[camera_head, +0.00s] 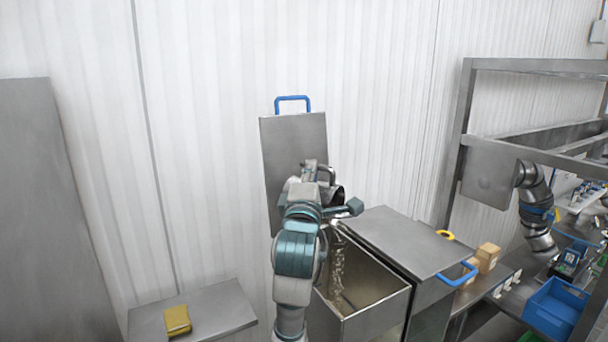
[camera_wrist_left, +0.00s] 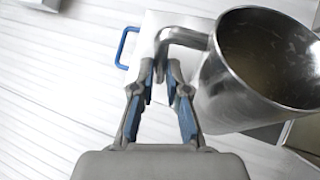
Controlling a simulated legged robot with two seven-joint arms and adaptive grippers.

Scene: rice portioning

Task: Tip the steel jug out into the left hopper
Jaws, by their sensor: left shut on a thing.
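The steel jug (camera_head: 338,194) is tipped over the open left hopper (camera_head: 378,315). A brownish grainy stream (camera_head: 336,265) falls from below the jug into the hopper. My left gripper (camera_head: 317,172) is above the hopper, and my arm hides part of the jug and of the hopper's left side. In the left wrist view my left gripper (camera_wrist_left: 163,78) is shut on the handle of the steel jug (camera_wrist_left: 222,92). The jug's mouth faces up and right there, with a dull brownish inside. My right gripper is not in view.
The left hopper's lid (camera_head: 285,140) stands raised against the wall. The right hopper's lid (camera_head: 400,240) is shut. A yellow sponge-like block (camera_head: 177,320) lies on a steel shelf (camera_head: 228,305) at the lower left. A blue crate (camera_head: 558,308) and a steel frame stand at the right.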

